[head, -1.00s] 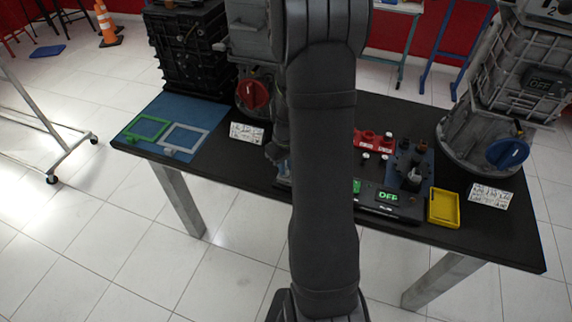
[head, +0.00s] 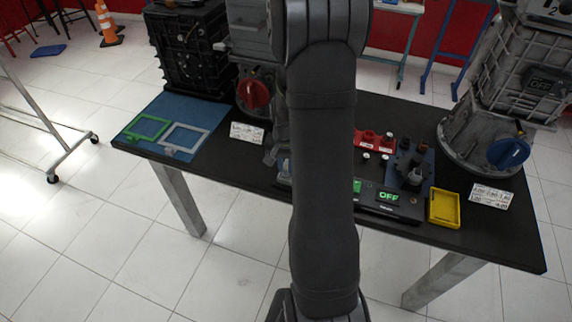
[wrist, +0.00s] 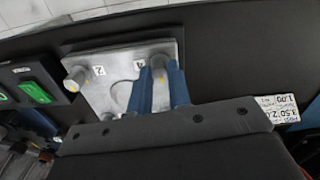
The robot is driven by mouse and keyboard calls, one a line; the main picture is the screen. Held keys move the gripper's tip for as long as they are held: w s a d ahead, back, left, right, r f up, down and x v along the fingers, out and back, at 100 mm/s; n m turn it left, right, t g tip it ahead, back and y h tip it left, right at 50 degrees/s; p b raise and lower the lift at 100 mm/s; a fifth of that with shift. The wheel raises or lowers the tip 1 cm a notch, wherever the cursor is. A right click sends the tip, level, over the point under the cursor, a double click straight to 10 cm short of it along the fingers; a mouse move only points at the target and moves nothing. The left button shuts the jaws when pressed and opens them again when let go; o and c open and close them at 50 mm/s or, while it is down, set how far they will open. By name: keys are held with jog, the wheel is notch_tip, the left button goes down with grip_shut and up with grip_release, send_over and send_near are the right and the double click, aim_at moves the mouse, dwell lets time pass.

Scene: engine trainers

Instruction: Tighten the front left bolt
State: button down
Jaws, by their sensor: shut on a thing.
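A grey metal plate (wrist: 115,92) shows in the wrist view with upright bolts on it. One bolt (wrist: 158,66) stands between the two blue fingers of my gripper (wrist: 160,70), which is shut on it. A small white tag (wrist: 139,64) lies just left of this bolt; its number is hard to read. Another bolt (wrist: 79,76) stands free at the plate's left, beside a tag marked 2 (wrist: 99,71). The lower part of the plate is hidden behind my gripper. In the head view my own arm hides the plate and nearly all of my gripper.
A panel with a lit green switch (wrist: 35,92) adjoins the plate. On the black table (head: 225,175) stand red (head: 252,95) and blue (head: 508,153) knobbed engine units, a yellow tray (head: 444,207), a red block (head: 372,140) and a white card (head: 247,132). Green (head: 148,127) and grey (head: 185,138) frames lie left.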

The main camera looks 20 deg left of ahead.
jog(key=shift+m, duration=0.6)
jog(key=c, duration=1.3)
grip_release()
jog(key=shift+c, duration=0.2)
notch_tip(320, 180, up, 18)
jog(key=shift+f, duration=0.25)
notch_tip(320, 180, down, 18)
jog(key=shift+r, duration=0.25)
